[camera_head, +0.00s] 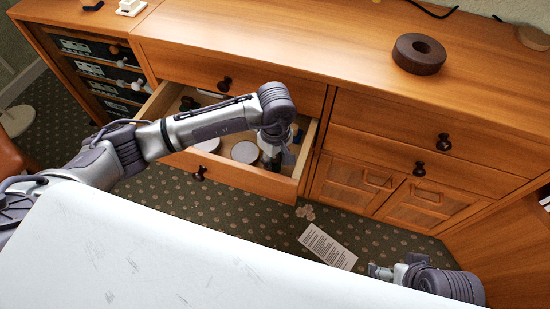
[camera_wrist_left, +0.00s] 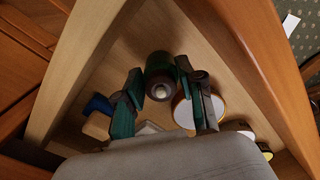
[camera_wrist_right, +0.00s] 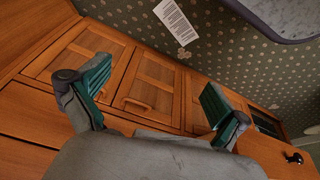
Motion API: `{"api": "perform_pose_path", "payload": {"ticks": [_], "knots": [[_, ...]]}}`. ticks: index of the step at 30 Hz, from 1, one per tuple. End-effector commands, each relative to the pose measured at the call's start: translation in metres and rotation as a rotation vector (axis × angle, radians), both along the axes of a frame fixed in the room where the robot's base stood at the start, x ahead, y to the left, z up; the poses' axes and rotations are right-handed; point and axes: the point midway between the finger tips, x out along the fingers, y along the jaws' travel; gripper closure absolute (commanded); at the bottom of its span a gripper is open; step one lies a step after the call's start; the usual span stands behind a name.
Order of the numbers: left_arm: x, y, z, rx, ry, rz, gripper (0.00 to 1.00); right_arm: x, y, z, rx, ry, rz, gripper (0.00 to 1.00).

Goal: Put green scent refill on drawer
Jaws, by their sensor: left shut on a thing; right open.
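The open drawer (camera_head: 230,177) sticks out from the wooden cabinet. My left gripper (camera_head: 273,155) points down into its right end. In the left wrist view the left gripper (camera_wrist_left: 166,95) is shut on a dark green, rounded bottle with a pale tip, the green scent refill (camera_wrist_left: 159,64). The refill is over or inside the drawer's corner (camera_wrist_left: 150,28); I cannot tell whether it touches the floor of the drawer. In the head view the gripper mostly hides it. My right gripper (camera_head: 384,271) is open and empty, in front of the cabinet doors; its fingers also show in the right wrist view (camera_wrist_right: 150,95).
The drawer also holds a round white-topped tin (camera_head: 245,152), a wooden block (camera_wrist_left: 97,125) and a blue item (camera_wrist_left: 98,104). A dark ring (camera_head: 418,54) lies on the cabinet top. A printed sheet (camera_head: 327,246) lies on the carpet. A white surface fills the near foreground.

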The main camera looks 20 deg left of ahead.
Motion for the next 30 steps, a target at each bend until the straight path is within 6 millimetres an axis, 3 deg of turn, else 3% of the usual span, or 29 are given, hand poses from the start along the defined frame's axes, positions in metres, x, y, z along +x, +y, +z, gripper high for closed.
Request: {"api": "perform_pose_path", "payload": {"ticks": [1,2,6,14,19,24,30], "knots": [[0.0,0.0,-0.004,0.001,-0.001,0.0,0.96,0.0,0.0,-0.004,0.0,0.0,0.0,0.0],[0.0,0.0,-0.003,0.001,-0.001,0.0,0.6,0.0,0.0,-0.004,0.0,0.0,0.0,0.0],[0.0,0.0,-0.002,0.0,0.0,0.0,0.37,0.0,0.0,-0.003,0.0,0.001,0.0,0.0],[0.0,0.0,-0.002,0.0,0.0,0.0,0.37,0.0,0.0,-0.002,0.0,0.0,0.0,0.0],[0.001,0.0,0.009,0.0,-0.002,0.0,0.37,0.0,0.0,0.004,0.0,-0.001,0.0,0.0],[0.002,0.0,0.042,0.0,-0.004,-0.001,0.37,0.003,0.0,0.008,0.001,-0.005,0.0,0.0],[0.002,0.0,0.086,0.0,-0.004,0.0,0.37,0.011,0.002,-0.022,0.0,0.014,0.001,0.0]]}}
